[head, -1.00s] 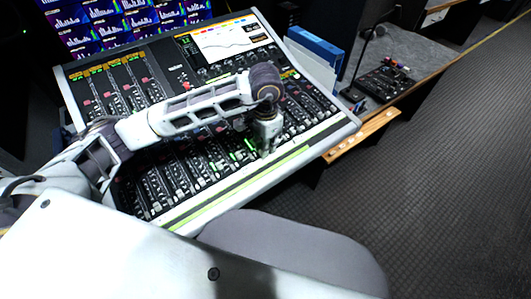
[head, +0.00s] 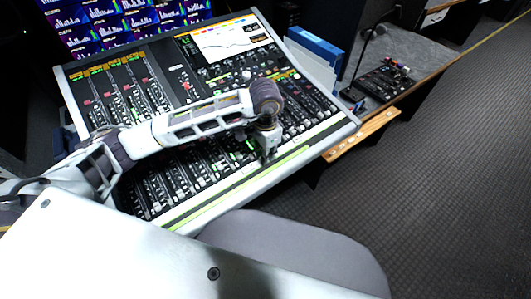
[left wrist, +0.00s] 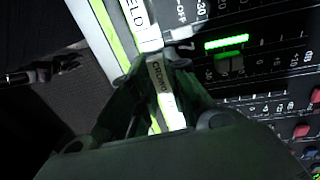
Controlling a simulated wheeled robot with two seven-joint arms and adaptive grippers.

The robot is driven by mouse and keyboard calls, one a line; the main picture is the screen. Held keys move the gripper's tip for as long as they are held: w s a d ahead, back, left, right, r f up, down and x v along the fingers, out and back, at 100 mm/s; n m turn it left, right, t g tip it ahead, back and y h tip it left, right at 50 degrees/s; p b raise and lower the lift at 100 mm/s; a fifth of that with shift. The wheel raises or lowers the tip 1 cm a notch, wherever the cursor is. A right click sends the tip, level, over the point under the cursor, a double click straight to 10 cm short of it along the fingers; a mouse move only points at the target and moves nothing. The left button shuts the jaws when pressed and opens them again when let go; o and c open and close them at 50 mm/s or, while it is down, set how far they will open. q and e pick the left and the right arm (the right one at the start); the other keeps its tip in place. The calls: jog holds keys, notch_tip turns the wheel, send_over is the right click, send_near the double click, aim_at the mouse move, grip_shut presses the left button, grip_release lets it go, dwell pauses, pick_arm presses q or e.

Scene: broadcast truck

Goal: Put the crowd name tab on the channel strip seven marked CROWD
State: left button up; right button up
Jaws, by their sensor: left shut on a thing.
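My left gripper (head: 269,158) is over the front edge of the mixing console (head: 232,196), near the right part of the fader rows. In the left wrist view the left gripper (left wrist: 152,82) is shut on the crowd name tab (left wrist: 159,82), a small pale tab with dark CROWD lettering. The tab is right at the console's white label strip (left wrist: 172,110); I cannot tell whether it touches. A FIELD label (left wrist: 134,14) shows on the strip beside it. In the head view the tab is too small to make out. My right gripper is not in view.
A screen (head: 228,40) is set in the console's top. Blue binders (head: 315,47) stand behind its right side. A side desk (head: 420,68) carries a small panel with a gooseneck microphone (head: 370,35). A grey chair (head: 290,245) sits in front. Floor at right is clear.

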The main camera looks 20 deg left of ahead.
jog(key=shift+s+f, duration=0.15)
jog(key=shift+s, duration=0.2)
pick_arm(q)
jog(key=shift+f, duration=0.1)
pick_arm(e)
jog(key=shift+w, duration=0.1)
pick_arm(q)
jog(key=o, duration=0.8)
jog(key=shift+o, duration=0.2)
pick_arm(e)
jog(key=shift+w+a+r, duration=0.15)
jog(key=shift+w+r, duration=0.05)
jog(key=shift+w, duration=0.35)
pick_arm(q)
jog(key=shift+r, duration=0.7)
notch_tip(320, 180, up, 11)
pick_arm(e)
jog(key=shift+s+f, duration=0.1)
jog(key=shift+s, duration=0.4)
